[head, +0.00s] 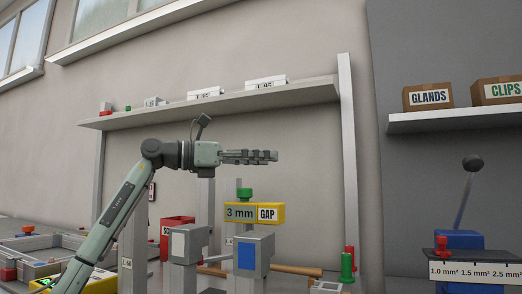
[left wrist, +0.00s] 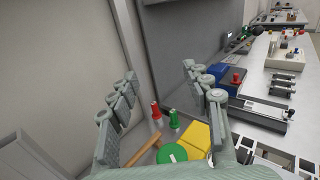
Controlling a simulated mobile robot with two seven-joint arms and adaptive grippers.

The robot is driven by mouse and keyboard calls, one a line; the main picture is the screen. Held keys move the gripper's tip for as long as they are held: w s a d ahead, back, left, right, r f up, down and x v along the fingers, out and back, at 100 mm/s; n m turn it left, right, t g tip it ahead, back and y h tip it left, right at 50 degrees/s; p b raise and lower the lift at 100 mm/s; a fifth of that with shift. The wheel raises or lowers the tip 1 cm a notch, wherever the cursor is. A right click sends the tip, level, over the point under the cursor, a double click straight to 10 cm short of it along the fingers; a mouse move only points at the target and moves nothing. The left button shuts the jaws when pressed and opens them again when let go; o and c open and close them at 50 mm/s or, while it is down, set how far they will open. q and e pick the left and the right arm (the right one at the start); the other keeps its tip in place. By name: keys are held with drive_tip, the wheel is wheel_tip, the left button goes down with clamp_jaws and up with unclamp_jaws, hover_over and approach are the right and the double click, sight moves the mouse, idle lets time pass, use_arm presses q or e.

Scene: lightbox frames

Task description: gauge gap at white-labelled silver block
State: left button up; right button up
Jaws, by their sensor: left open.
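The silver block with a white label (head: 199,239) stands at lower centre in the head view. A second silver block with a blue label (head: 264,250) is to its right, with a space between them. The yellow gauge marked "3 mm GAP" (head: 256,212), with a green knob (head: 245,194) on top, shows above and behind the blocks; what bears it is hidden. My left gripper (head: 272,156) is open and empty, pointing right above the knob. In the left wrist view its spread fingers (left wrist: 160,78) have the green knob (left wrist: 172,153) and yellow gauge (left wrist: 197,138) below them. My right gripper is not in view.
A shelf (head: 215,107) with white boxes is behind my left arm, with a post (head: 348,170) at its right. A blue lever stand (head: 460,240) is farther right.

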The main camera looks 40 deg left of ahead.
use_arm(q)
drive_tip(key=shift+r, duration=1.1)
